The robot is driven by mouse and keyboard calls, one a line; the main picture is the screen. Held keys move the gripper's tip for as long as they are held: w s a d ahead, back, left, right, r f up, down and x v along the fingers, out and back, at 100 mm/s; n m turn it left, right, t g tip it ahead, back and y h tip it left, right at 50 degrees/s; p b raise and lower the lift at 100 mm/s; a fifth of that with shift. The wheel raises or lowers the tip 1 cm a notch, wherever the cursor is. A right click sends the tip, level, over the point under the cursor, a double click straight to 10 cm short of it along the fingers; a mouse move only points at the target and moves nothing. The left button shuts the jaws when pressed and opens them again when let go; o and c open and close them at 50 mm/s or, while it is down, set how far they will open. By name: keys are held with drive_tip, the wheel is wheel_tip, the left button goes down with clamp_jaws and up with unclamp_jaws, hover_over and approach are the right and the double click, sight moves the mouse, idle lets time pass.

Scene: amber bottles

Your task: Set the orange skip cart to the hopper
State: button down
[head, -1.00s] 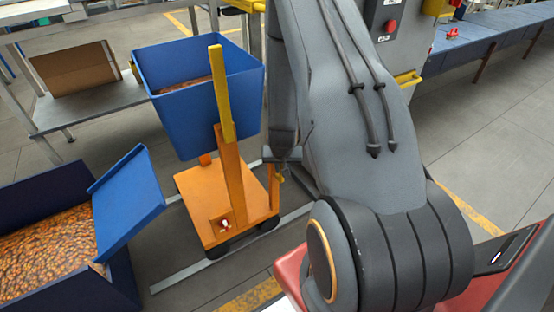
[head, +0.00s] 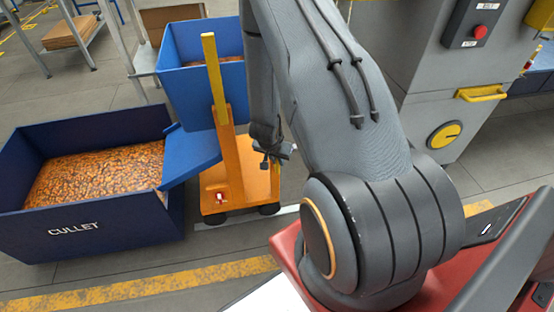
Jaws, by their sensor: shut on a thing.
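The orange skip cart (head: 252,182) stands upright on the floor in the middle, with a blue skip (head: 205,92) on top and a yellow-tipped upright post (head: 214,75) in front. The dark blue hopper bin marked CULLET (head: 110,228) stands to its left, full of amber bits (head: 100,172). The bin's blue sloping flap (head: 192,153) reaches toward the cart and overlaps its left side in the picture; I cannot tell if they touch. My gripper (head: 276,155) is at the cart's right side, shut on the cart; the grasped part is mostly hidden by the jaws.
A grey machine with a red button (head: 479,32) and a yellow handle (head: 482,94) stands at the right. A metal shelf with a cardboard box (head: 70,32) is at the back left. A yellow floor line (head: 150,282) runs across the clear floor in front.

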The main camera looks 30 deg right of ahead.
drive_tip(key=shift+a, duration=0.25)
drive_tip(key=c, duration=1.7)
unclamp_jaws()
drive_tip(key=shift+w+a, duration=0.1)
drive_tip(key=shift+c, duration=0.2)
drive_tip(key=shift+r, duration=0.3)
drive_tip(key=v, duration=0.7)
drive_tip(key=shift+a, duration=0.1)
